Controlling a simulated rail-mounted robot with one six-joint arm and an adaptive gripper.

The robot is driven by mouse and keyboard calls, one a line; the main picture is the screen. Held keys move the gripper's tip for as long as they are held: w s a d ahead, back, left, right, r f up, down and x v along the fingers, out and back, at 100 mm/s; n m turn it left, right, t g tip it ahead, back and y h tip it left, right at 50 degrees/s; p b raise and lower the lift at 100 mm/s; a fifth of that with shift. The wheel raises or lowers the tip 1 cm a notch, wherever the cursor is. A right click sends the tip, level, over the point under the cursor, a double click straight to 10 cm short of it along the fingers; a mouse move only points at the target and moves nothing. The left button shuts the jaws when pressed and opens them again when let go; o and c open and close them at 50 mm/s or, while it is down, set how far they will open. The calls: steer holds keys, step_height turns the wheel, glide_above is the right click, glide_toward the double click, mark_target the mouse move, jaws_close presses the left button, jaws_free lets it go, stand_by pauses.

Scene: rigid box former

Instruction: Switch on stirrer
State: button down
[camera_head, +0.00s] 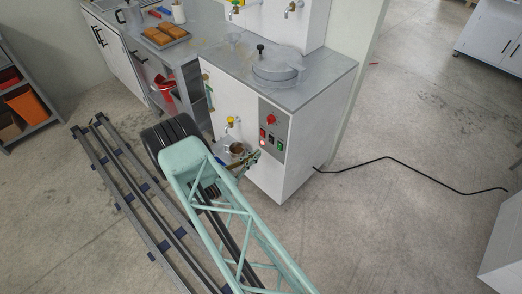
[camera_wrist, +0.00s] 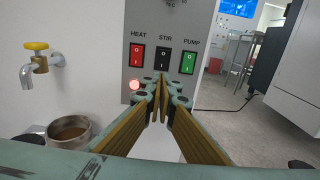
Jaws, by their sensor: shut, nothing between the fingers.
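The control panel (camera_head: 271,118) is on the front of the white machine and also shows in the wrist view (camera_wrist: 148,17). In the wrist view its switches stand in a row under labels: red HEAT (camera_wrist: 137,55), black STIR (camera_wrist: 162,61) and green PUMP (camera_wrist: 188,62). A round red light (camera_wrist: 134,85) glows below HEAT. My gripper (camera_wrist: 161,82) is shut and empty, its fingertips just below the STIR switch in the picture. I cannot tell whether they touch the panel. In the head view my gripper (camera_head: 256,156) is at the panel's lower left. Which way STIR is tipped is unclear.
A red knob (camera_head: 270,118) sits high on the panel. A yellow-handled tap (camera_wrist: 38,60) and a metal pot (camera_wrist: 70,131) are left of the panel. The machine's lid (camera_head: 277,72) is on top. A black cable (camera_head: 420,172) runs over the floor at right.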

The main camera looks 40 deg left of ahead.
steer(key=s, duration=0.7)
steer(key=shift+f+p, duration=0.4)
steer(key=shift+f, duration=0.05)
steer(key=shift+a, duration=0.15)
